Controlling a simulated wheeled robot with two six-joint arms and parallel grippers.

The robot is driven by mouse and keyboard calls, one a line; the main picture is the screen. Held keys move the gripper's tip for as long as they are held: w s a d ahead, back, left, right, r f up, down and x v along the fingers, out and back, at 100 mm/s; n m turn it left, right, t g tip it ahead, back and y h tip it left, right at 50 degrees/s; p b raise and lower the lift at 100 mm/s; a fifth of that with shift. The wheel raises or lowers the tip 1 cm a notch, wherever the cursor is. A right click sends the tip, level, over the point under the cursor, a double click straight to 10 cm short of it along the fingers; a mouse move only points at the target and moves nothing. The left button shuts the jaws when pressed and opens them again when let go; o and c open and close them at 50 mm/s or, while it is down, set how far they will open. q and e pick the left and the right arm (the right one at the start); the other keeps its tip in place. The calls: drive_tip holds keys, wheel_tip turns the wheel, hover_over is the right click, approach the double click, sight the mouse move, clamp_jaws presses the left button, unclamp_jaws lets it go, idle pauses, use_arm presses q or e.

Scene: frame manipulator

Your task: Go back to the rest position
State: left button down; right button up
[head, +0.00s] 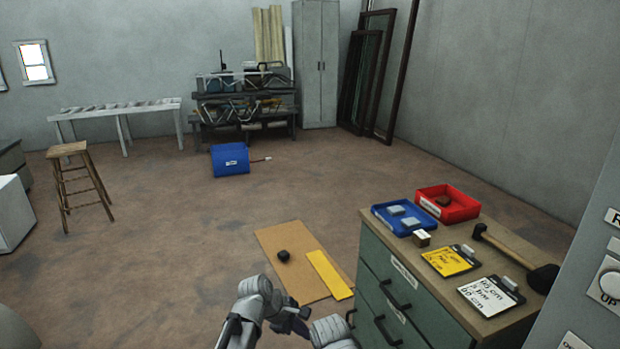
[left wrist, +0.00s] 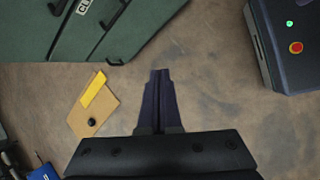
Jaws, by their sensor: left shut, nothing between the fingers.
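My left gripper (head: 292,322) is low in the head view, in front of the green drawer cabinet (head: 412,285) and empty. In the left wrist view its dark fingers (left wrist: 160,73) are closed together with nothing between them. Bare floor lies under the fingertips, and the green cabinet (left wrist: 130,35) is at the upper left. My right gripper does not show in either view.
A cardboard sheet (head: 283,243) with a yellow strip (head: 328,274) and a black object (head: 283,256) lies on the floor. The cabinet top holds a blue tray (head: 384,221), a red tray (head: 466,210), clipboards and a mallet (head: 510,250). Open floor lies left.

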use_arm(q)
drive_tip(key=s+a+f+m+g+y, duration=0.1)
drive_tip(key=s+a+f+m+y, duration=0.15)
drive_tip(key=s+a+m, duration=0.4)
drive_tip(key=s+a+f+m+g+y, duration=0.1)
drive_tip(key=s+a+m+y, duration=0.25)
drive_tip(key=a+m, duration=0.5)
drive_tip(key=s+d+r+m+p, duration=0.1)
drive_tip(key=s+d+r+p, duration=0.2)
drive_tip(key=d+r+p, duration=0.2)
drive_tip(key=s+d+r+m+p, duration=0.2)
drive_tip(key=d+r+p, duration=0.3)
drive_tip(key=r+p, duration=0.3)
drive_tip(key=shift+s+d+r+g+y, duration=0.3)
drive_tip(key=shift+s+r+g+y, duration=0.1)
drive_tip(key=shift+s+r, duration=0.1)
